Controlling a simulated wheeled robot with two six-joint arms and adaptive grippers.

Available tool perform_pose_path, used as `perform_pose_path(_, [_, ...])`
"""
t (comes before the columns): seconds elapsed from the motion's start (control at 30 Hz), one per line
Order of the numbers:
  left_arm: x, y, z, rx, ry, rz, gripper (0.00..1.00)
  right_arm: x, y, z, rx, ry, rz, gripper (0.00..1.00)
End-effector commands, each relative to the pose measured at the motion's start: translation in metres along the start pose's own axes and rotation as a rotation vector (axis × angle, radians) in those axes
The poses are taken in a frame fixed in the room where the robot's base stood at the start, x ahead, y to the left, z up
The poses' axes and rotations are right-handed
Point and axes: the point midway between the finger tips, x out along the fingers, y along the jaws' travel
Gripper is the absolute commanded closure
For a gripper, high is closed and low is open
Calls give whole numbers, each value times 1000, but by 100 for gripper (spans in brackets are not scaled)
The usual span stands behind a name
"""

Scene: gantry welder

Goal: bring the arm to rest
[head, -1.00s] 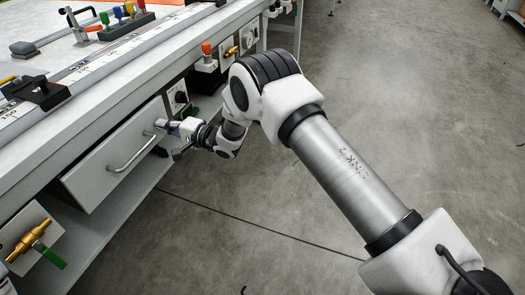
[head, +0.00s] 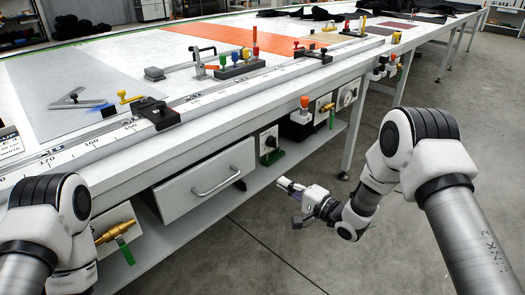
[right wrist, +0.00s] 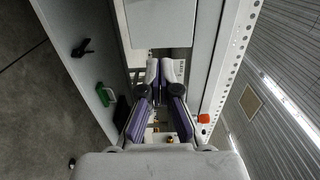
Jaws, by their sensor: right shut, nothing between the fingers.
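My right gripper (head: 287,188) hangs low in front of the bench, right of the drawer and clear of its handle. In the right wrist view its two purple-sided fingers (right wrist: 161,72) are together with nothing between them. My right arm comes in from the right edge, bent at the elbow. My left arm (head: 50,215) shows at the lower left, but its gripper is hidden or out of frame.
The drawer (head: 175,200) with its bar handle (head: 217,181) sits under the table (head: 120,165). Brass valves (head: 110,235), an emergency-type orange knob (head: 305,102) and a gauge (head: 349,94) line the table's front. Open floor (head: 350,260) lies at right.

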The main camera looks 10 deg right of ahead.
Motion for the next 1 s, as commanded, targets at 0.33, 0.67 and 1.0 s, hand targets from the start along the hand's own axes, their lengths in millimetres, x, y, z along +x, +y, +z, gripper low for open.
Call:
perform_pose_path(0.33, [0,0,0,0,0,0,51,-76,136,58,120,98,365,100])
perform_pose_path(0.67, [0,0,0,0,0,0,51,-296,248,149,-309,-112,1236,100])
perform_pose_path(1.0, [-26,0,1,0,-2,0,51,-385,216,185,-681,-690,1459,100])
